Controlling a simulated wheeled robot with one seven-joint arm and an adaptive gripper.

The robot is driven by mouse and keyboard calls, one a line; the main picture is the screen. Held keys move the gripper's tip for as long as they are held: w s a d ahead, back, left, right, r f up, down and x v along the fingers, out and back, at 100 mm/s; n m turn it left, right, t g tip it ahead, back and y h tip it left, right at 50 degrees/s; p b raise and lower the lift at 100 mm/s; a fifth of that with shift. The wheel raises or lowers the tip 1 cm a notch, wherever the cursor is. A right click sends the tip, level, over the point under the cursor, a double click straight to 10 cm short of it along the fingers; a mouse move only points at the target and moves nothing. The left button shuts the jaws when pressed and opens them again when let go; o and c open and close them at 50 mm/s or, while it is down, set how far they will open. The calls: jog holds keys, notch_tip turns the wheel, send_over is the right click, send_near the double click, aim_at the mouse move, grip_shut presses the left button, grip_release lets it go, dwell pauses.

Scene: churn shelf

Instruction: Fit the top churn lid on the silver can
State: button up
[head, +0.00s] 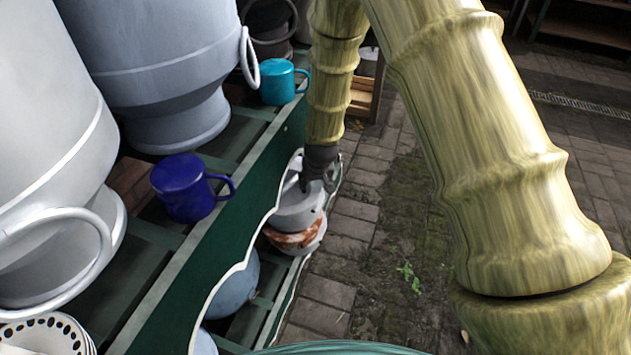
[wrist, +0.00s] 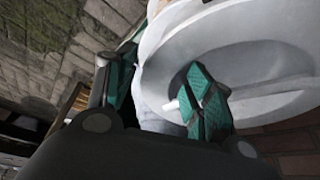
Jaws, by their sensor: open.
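My gripper (head: 319,177) reaches down past the green shelf edge, at the top of a light grey metal piece (head: 298,210) on the lower level. A band with rust-brown and white patches (head: 294,238) shows just below that piece. In the wrist view my gripper (wrist: 160,97) is open, with its teal-padded fingers apart. A broad pale grey round piece (wrist: 265,65) with a raised rim is close behind the right finger. I cannot tell whether it is the lid or part of a can, or whether the fingers touch it. My gripper hides part of it.
Large grey churns (head: 165,70) stand on the upper shelf at left, with a blue mug (head: 183,188), a teal mug (head: 279,82) and patterned plates (head: 45,335). The green shelf board (head: 215,245) borders the lower level. Paving (head: 375,190) at right is open.

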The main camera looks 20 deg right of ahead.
grip_shut()
jog(key=shift+s+d, duration=0.1)
jog(key=shift+s+d+p, duration=0.2)
jog(key=shift+s+d, duration=0.25)
jog(key=shift+d, duration=0.3)
jog(key=shift+s+d+p, duration=0.25)
jog(key=shift+s+d, duration=0.25)
jog(key=shift+d, duration=0.2)
jog(key=shift+s+d+p, duration=0.2)
jog(key=shift+s+d, duration=0.25)
jog(key=shift+d, duration=0.3)
grip_release()
jog(key=shift+v, duration=6)
